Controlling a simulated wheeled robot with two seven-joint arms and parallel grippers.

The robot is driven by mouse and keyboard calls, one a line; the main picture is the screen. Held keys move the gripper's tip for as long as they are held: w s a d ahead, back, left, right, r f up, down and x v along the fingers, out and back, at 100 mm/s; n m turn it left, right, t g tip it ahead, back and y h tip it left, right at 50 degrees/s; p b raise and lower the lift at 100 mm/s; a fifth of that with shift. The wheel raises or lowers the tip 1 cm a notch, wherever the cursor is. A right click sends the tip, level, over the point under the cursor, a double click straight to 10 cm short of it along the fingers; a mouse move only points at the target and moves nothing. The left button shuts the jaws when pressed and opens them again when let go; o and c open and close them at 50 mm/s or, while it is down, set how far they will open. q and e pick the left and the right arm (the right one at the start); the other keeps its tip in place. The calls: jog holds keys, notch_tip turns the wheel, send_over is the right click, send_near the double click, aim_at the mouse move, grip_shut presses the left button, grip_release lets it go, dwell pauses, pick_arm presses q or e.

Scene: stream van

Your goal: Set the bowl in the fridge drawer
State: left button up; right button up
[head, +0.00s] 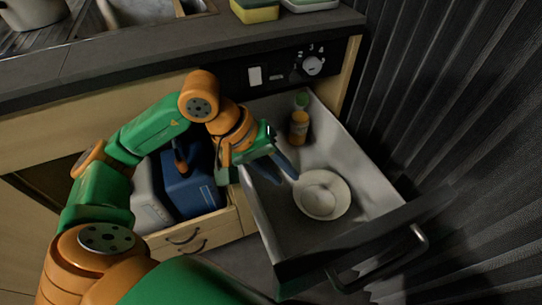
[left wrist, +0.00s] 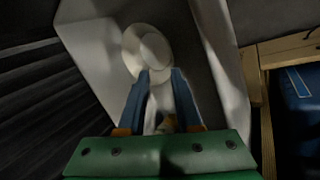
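The white bowl (head: 337,206) sits upright on the floor of the open fridge drawer (head: 262,207), towards its front half. It also shows in the left wrist view (left wrist: 131,46), just beyond my fingertips. My left gripper (head: 284,171) reaches over the drawer's left wall, with its blue fingers pointing at the bowl. In the left wrist view my gripper's fingers (left wrist: 161,73) are apart, with the bowl outside their grip. Whether a fingertip touches the rim I cannot tell. My right gripper is not in view.
A blue box (head: 195,184) and a grey container (head: 150,205) are in a wooden drawer to the left. A ribbed dark wall (head: 450,130) bounds the right.

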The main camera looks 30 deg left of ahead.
pick_arm(q)
jog(key=v, duration=0.4)
jog(key=shift+r, duration=0.2)
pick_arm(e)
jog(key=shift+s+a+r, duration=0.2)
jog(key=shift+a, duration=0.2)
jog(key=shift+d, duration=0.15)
